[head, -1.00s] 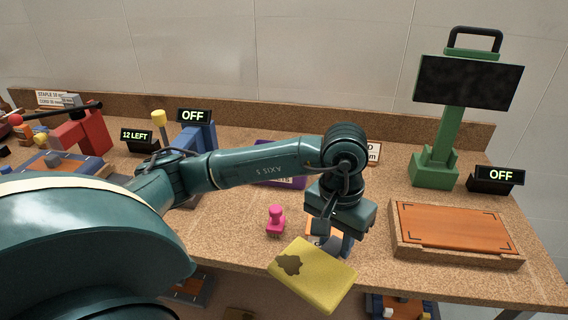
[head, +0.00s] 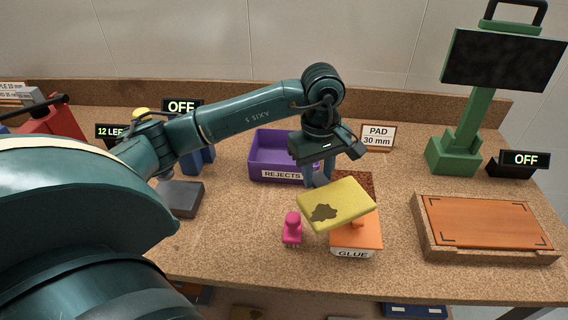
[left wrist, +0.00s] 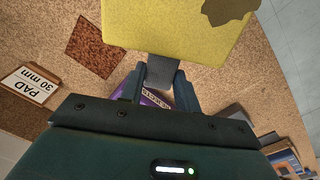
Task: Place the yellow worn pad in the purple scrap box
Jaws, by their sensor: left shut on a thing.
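The yellow worn pad (head: 345,199), with a dark brown stain, is held in my left gripper (head: 319,180) above the workbench. The purple scrap box (head: 262,160), labelled REJECTS, stands on the bench behind and left of the pad. My gripper hides part of its right side. My right gripper is not in view.
A PAD 30 mm sign (head: 377,137), a green press-like stand (head: 455,155) and an orange board in a tray (head: 480,225) are to the right.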

